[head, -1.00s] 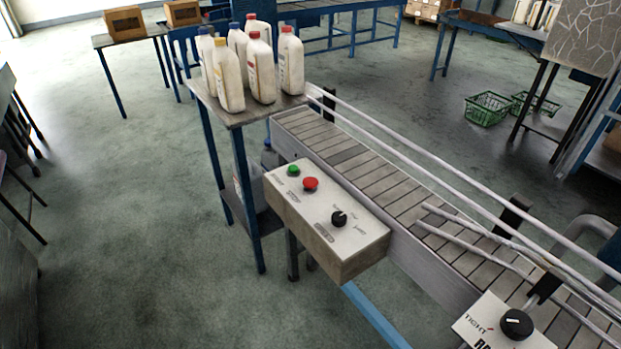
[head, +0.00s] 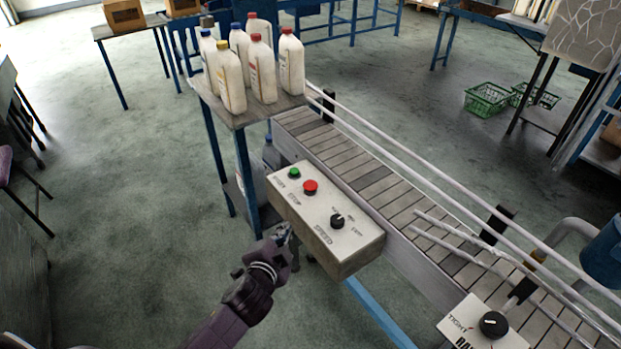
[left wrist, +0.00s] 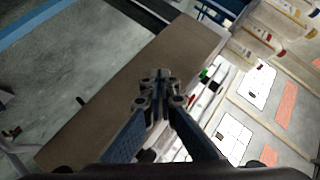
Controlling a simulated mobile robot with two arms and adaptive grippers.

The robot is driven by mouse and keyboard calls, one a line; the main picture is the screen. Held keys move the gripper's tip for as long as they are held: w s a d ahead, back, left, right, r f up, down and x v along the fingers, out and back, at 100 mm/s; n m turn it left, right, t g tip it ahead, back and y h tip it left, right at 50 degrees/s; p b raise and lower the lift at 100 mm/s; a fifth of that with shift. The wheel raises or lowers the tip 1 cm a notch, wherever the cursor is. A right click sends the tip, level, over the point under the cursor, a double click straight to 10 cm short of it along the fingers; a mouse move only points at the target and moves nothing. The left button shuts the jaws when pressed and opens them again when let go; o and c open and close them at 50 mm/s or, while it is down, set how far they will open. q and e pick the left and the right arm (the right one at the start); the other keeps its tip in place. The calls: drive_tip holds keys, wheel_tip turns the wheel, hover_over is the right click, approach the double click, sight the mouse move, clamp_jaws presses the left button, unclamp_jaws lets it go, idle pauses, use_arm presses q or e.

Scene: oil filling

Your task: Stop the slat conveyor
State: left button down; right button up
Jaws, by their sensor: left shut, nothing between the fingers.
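The slat conveyor (head: 371,181) runs from the upper left to the lower right in the head view. On its near side is a grey control box (head: 340,213) with a green button (head: 294,173), a red button (head: 310,187) marked STOP and a black speed knob (head: 337,222). My left gripper (head: 284,232) is shut and empty, in front of the box's near left side and below the red button. In the left wrist view the gripper (left wrist: 160,78) points at the box's brown side (left wrist: 120,95), with the green button (left wrist: 205,74) just beyond. My right gripper is not in view.
Several bottles (head: 262,68) stand on a small table (head: 240,118) at the conveyor's far end. A second panel with a black knob (head: 493,324) sits at the lower right. Rails (head: 430,180) run along the belt.

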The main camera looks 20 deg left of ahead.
use_arm(q)
drive_tip(key=w+d+r+m+t+h, duration=0.25)
drive_tip(key=d+r+m, duration=0.2)
drive_tip(key=r, duration=0.35)
drive_tip(key=w+d+r+m+t+h, duration=0.1)
drive_tip(key=w+d+r+m+h, duration=0.25)
drive_tip(key=r+m, duration=0.4)
drive_tip(key=w+d+r+m+t+h, duration=0.2)
drive_tip(key=d+r+m+h, duration=0.15)
drive_tip(key=r, duration=0.65)
drive_tip(key=s+d+m+g+h, duration=0.1)
drive_tip(key=d+m+g+h, duration=0.6)
drive_tip(key=m, duration=1.1)
drive_tip(key=w+a+f+m+g+y, duration=0.1)
drive_tip(key=a+f+m+y, duration=0.1)
drive_tip(key=a, duration=0.3)
drive_tip(key=w+a+f+m+g+y+p, duration=0.1)
drive_tip(key=w+a+f+m+y, duration=0.1)
drive_tip(key=a+y, duration=0.3)
drive_tip(key=w+a+f+m+g+y, duration=0.2)
drive_tip(key=a+f+m+y, duration=0.1)
drive_tip(key=a, duration=0.3)
drive_tip(key=shift+m, duration=0.45)
drive_tip(key=shift+w, duration=0.1)
